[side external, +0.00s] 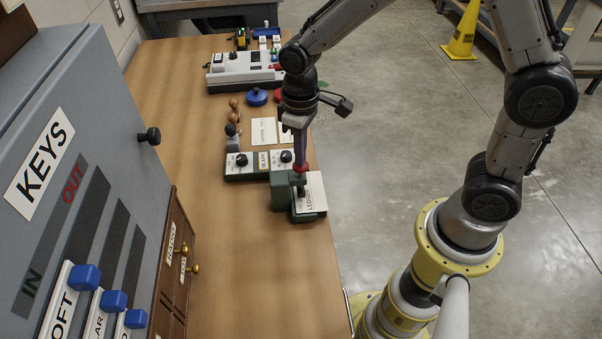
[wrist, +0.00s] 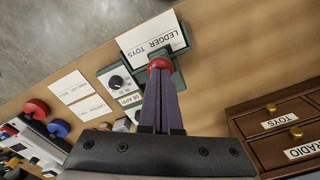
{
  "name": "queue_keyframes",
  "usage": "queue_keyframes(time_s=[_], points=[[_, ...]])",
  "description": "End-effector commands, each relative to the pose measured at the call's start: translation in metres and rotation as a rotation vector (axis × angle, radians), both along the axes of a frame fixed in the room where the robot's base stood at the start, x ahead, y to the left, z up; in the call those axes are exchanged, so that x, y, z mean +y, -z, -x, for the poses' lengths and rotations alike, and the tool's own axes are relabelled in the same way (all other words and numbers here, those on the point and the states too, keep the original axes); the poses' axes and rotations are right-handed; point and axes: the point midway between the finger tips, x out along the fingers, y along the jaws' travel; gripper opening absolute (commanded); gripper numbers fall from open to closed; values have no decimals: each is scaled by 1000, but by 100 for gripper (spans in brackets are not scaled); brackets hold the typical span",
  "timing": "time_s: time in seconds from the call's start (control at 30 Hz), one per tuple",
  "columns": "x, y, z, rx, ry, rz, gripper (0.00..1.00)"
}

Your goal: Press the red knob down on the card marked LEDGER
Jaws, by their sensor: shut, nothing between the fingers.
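The red knob (wrist: 160,62) sits on a dark green stamping device (side external: 283,191) near the table's right edge. The white LEDGER card (side external: 315,190) lies at the device's base, and its printed word reads clearly in the wrist view (wrist: 150,33). My gripper (side external: 300,163) points down with its fingers together and empty. In the wrist view its fingertips (wrist: 161,75) are right at the knob and overlap its near side. I cannot tell whether they touch it. The knob is partly hidden behind the fingers in both views.
Dial boxes (side external: 240,165) stand just behind the device, with loose white cards (side external: 264,131) beyond. A grey KEYS cabinet (side external: 60,130) with blue-handled sliders and a brown drawer unit (side external: 174,255) stand at the left. The table front (side external: 270,290) is clear.

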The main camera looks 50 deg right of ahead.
Motion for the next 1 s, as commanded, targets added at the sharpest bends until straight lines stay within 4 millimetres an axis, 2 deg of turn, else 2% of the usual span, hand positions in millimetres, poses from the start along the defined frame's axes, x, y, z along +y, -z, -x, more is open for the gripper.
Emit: queue_keyframes(time_s=[0.8, 1.0], points=[[0, 23, 1, 3, 0, 1, 0], [0, 23, 1, 2, 0, 1, 0]])
